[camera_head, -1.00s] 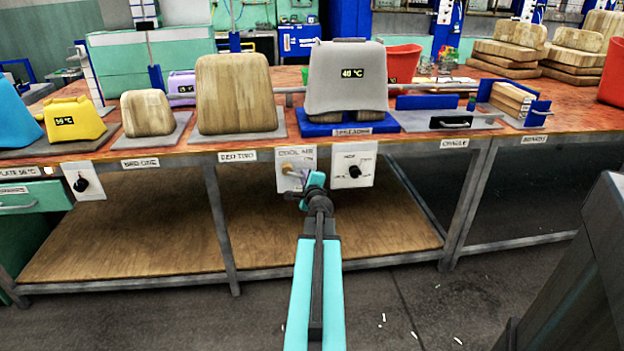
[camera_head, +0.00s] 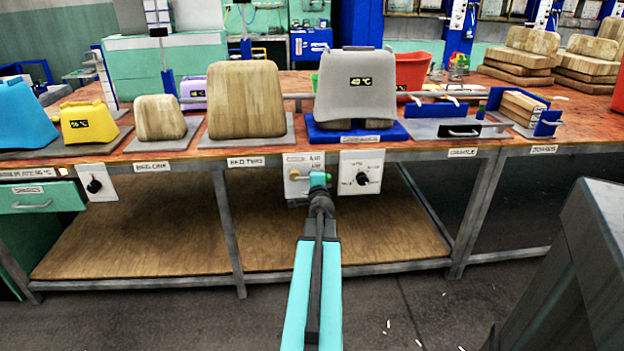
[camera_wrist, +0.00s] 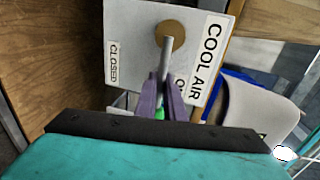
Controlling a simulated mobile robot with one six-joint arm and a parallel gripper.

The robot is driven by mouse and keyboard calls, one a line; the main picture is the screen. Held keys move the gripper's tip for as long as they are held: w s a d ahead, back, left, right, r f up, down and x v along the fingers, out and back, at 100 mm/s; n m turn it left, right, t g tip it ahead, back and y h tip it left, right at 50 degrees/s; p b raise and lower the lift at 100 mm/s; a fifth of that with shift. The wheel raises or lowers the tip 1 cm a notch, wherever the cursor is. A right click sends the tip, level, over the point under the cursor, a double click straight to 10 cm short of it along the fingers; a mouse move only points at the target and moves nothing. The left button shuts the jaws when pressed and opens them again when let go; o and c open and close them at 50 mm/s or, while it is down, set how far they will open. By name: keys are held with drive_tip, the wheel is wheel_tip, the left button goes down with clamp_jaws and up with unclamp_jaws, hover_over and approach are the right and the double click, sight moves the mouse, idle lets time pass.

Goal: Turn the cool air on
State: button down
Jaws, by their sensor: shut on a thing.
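The cool air panel (camera_head: 304,161) is a white plate on the front of the bench, and it fills the top of the wrist view (camera_wrist: 140,20). It carries a round brass hub (camera_wrist: 170,36) with a thin grey lever (camera_wrist: 165,62). The lever ends in a green tip. The wrist view shows a "CLOSED" label on the left and another label, mostly hidden, near the lever's end. My gripper (camera_wrist: 162,100) has its purple fingers shut on the lever near that tip. In the head view my gripper (camera_head: 317,182) covers the panel's lower right.
A second white panel with a black knob (camera_head: 362,180) is close on the right. Above stands a grey cover reading 40 °C (camera_head: 350,95) on a blue base. A wooden lower shelf (camera_head: 150,225) and metal bench legs lie below.

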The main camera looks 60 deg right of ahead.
drive_tip(key=shift+w+a+r, duration=0.1)
drive_tip(key=shift+w, duration=0.05)
drive_tip(key=c, duration=2)
unclamp_jaws()
drive_tip(key=shift+o, duration=0.8)
drive_tip(key=shift+s+a, duration=0.1)
drive_tip(key=shift+s, duration=0.1)
drive_tip(key=p+v, duration=0.3)
drive_tip(key=v, duration=0.4)
drive_tip(key=shift+p, duration=0.3)
